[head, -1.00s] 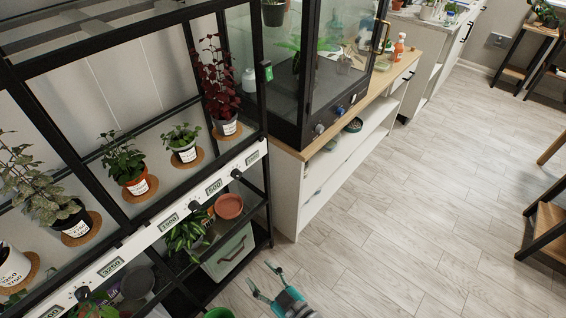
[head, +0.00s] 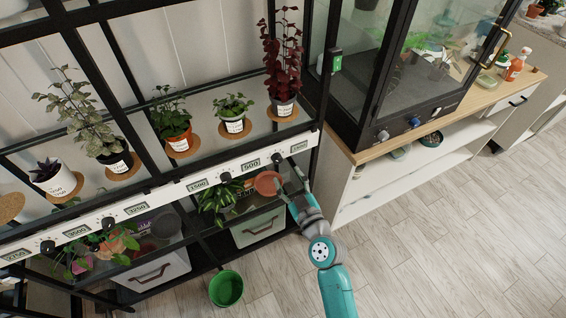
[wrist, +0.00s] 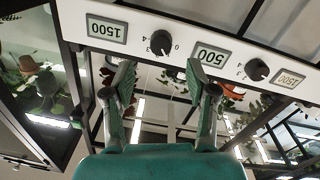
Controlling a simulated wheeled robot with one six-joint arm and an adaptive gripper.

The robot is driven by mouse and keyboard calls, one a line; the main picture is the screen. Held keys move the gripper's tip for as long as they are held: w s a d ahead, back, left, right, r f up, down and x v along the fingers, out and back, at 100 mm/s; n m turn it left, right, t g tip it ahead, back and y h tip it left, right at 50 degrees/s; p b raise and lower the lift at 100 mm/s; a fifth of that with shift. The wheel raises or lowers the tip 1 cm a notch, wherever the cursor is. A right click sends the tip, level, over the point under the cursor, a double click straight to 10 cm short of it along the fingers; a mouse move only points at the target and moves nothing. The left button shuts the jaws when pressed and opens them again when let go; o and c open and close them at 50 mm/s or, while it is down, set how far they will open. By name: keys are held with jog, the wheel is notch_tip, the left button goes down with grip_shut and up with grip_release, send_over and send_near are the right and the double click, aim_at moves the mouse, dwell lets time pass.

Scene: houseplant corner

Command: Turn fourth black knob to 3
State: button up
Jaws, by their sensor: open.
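A white rail carries several black knobs between number displays. The rightmost knob (head: 277,158), between 500 and 1500, appears nearer the wrist view's middle (wrist: 160,42). My gripper (head: 288,182) is open and empty just in front of the rail's right end. In the wrist view its fingertips (wrist: 159,78) are spread below the rightmost knob, apart from it.
Potted plants on cork mats stand above the rail; a dark red plant (head: 282,60) is at its right end. A terracotta saucer (head: 267,183) and leafy plants sit below. A glass cabinet (head: 400,70) stands at right. A green bucket (head: 226,289) is on the otherwise open floor.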

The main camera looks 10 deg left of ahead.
aim_at(278, 162)
jog(key=x, duration=0.6)
jog(key=shift+w+a, duration=0.1)
jog(key=shift+a, duration=0.1)
grip_shut()
